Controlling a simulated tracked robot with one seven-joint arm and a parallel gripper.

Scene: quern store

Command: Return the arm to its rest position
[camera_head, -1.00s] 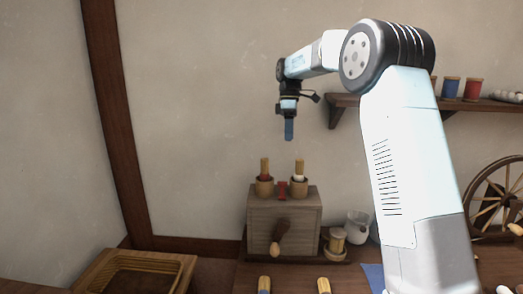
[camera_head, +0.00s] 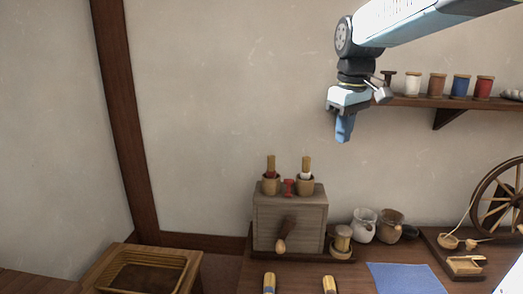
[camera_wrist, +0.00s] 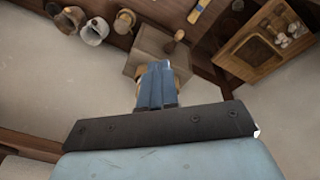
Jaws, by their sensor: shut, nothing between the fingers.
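My gripper (camera_head: 344,128) hangs high in front of the wall, left of the wall shelf and above the grey wooden box on the table. Its blue fingers are together and nothing shows between them. In the wrist view the shut fingers (camera_wrist: 157,88) cover part of the box top. My arm reaches in from the upper right, raised clear of the table.
The grey box (camera_head: 290,225) with a crank carries two small pots holding wooden pieces. Jugs (camera_head: 365,226), a blue cloth (camera_head: 405,279) and a spinning wheel (camera_head: 497,200) are to its right. The shelf (camera_head: 450,104) bears spools. A wooden tray (camera_head: 110,262) stands lower left.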

